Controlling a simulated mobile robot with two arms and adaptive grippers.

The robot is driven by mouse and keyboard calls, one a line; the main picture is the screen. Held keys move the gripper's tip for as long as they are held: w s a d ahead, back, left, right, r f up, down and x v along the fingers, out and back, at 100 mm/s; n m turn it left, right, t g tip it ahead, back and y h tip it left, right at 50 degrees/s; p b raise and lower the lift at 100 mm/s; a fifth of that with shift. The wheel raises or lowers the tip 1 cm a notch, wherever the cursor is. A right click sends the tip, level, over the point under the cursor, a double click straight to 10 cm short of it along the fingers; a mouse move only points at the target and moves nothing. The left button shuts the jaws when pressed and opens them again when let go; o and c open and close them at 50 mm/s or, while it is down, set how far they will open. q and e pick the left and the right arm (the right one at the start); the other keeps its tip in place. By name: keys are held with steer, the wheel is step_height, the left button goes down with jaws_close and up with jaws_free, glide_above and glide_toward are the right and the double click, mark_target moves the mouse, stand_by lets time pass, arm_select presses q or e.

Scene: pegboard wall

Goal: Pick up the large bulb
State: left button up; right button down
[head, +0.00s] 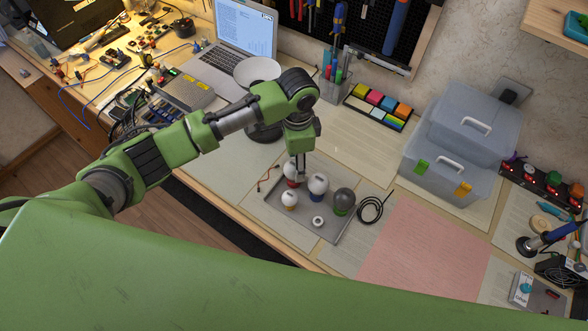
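A grey metal tray (268,210) on the bench holds several bulbs. A white bulb with a blue base (318,184) is near its middle, and a dark grey bulb with a green base (343,199) is to its right. A small white bulb with a yellow base (289,199) is at the left front. A white bulb with a red base (291,178) is partly hidden by my gripper. Which bulb is largest is hard to tell. My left gripper (300,178) points down over the tray, beside the red-based bulb; its finger opening is too small to judge. My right gripper is not visible.
A small white ring-like piece (318,222) lies in the tray's front. A coiled black cable (371,208) lies right of the tray. A lamp (258,72) stands behind my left arm. Clear storage boxes (462,140) stand at right. The pink sheet (425,250) is bare.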

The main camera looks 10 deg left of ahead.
arm_select(q)
steer(key=shift+a+f+p, duration=0.15)
steer(key=shift+f+p, duration=0.1)
steer(key=shift+f, duration=0.85)
steer(key=shift+a+f+p, duration=0.15)
steer(key=shift+f+p, duration=0.05)
steer(key=shift+f, duration=0.9)
steer(key=c, duration=0.8)
steer(key=shift+r, duration=0.1)
steer(key=shift+c, duration=0.2)
